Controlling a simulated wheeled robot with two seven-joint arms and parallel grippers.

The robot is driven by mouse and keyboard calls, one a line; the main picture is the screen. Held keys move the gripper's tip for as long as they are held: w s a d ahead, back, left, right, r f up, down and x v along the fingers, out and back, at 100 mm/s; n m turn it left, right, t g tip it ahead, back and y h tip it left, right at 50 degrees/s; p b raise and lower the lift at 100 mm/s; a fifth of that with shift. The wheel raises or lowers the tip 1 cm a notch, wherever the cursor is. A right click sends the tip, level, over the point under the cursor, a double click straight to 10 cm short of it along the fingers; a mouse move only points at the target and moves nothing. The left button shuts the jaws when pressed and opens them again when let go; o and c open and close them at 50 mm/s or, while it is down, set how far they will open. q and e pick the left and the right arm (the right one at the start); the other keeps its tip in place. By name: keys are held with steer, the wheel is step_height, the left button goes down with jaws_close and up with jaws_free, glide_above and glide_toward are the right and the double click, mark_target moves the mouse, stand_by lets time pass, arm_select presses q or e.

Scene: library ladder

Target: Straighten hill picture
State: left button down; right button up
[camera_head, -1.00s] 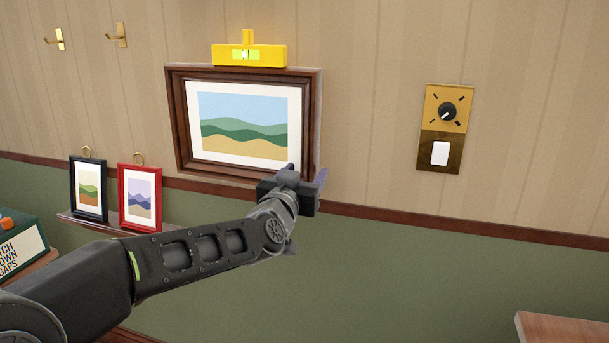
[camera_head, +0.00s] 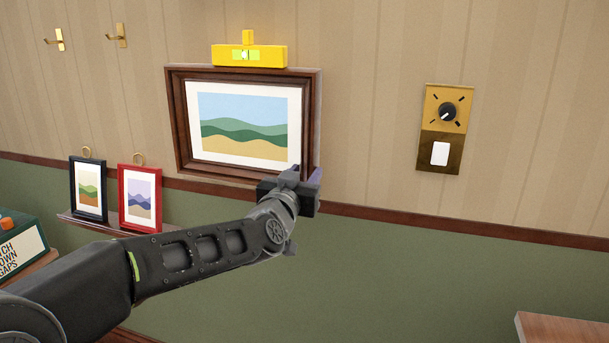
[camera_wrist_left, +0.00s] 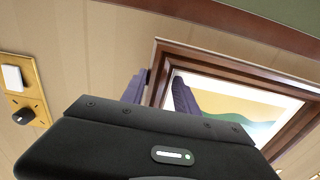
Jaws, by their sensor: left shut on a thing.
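The hill picture (camera_head: 243,126) hangs on the striped wall in a dark wooden frame, close to level. Its white mat and green hills also show in the left wrist view (camera_wrist_left: 235,103). A yellow spirit level (camera_head: 250,55) with a green vial rests on the frame's top edge. My left gripper (camera_head: 307,176) is shut on the lower right corner of the picture frame. In the left wrist view its two purple-grey fingers (camera_wrist_left: 160,92) straddle the frame's side. My right gripper is not in view.
Two small pictures, one black-framed (camera_head: 88,190) and one red-framed (camera_head: 140,198), stand on a ledge at the left. Two brass hooks are above. A brass plate with a dial and switch (camera_head: 443,128) is on the right wall. A wooden surface (camera_head: 562,328) is at lower right.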

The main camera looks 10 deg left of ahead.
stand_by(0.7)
arm_select(q)
steer(key=shift+d+r+p, duration=0.1)
steer(key=shift+r+p, duration=0.1)
steer(key=shift+p, duration=0.2)
steer(key=shift+f, duration=0.1)
steer(key=c, duration=0.9)
jaws_free()
steer(key=shift+s, duration=0.1)
steer(key=s, duration=0.7)
steer(key=shift+s+a, duration=0.2)
steer(key=shift+s, duration=0.1)
